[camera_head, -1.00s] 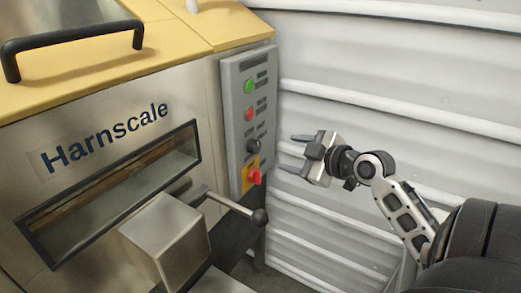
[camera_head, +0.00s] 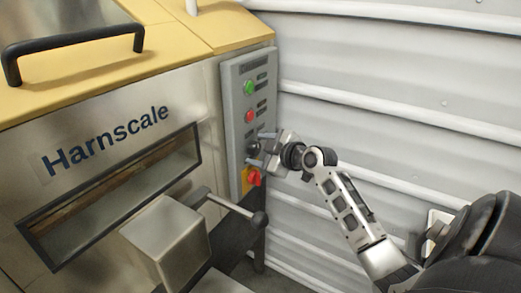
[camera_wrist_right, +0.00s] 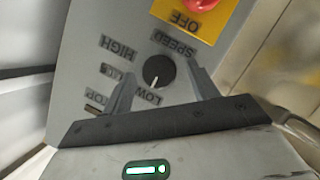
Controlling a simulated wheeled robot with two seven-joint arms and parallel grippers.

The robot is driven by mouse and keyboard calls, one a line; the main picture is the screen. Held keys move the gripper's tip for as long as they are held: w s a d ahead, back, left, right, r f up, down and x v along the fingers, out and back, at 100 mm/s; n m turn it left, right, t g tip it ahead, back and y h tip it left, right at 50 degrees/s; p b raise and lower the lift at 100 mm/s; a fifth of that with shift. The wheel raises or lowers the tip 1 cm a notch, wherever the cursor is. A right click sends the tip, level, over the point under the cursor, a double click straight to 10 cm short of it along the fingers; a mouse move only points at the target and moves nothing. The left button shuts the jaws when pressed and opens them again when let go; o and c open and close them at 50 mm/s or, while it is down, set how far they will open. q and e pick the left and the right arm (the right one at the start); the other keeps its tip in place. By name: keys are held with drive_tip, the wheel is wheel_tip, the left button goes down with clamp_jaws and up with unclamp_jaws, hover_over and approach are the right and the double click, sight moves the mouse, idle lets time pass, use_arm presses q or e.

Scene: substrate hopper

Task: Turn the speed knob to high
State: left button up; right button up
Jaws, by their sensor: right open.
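The speed knob (camera_head: 253,149) is a small black dial on the grey control panel (camera_head: 237,128). In the right wrist view the knob (camera_wrist_right: 158,70) appears upside down with its SPEED, HIGH and LOW labels. Its white mark points toward the LOW label (camera_wrist_right: 147,95). My right gripper (camera_head: 262,151) is at the panel, open. In the wrist view its fingers (camera_wrist_right: 161,72) stand one on each side of the knob, with a visible gap; I cannot tell how deep they reach around it. My left gripper is not in view.
A red switch on a yellow OFF plate (camera_head: 245,187) sits just below the knob. Red (camera_head: 250,116) and green (camera_head: 249,87) buttons are above. A lever with a black ball (camera_head: 259,219) juts out below. The corrugated wall (camera_head: 400,90) is at right.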

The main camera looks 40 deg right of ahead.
drive_tip(key=c, duration=1)
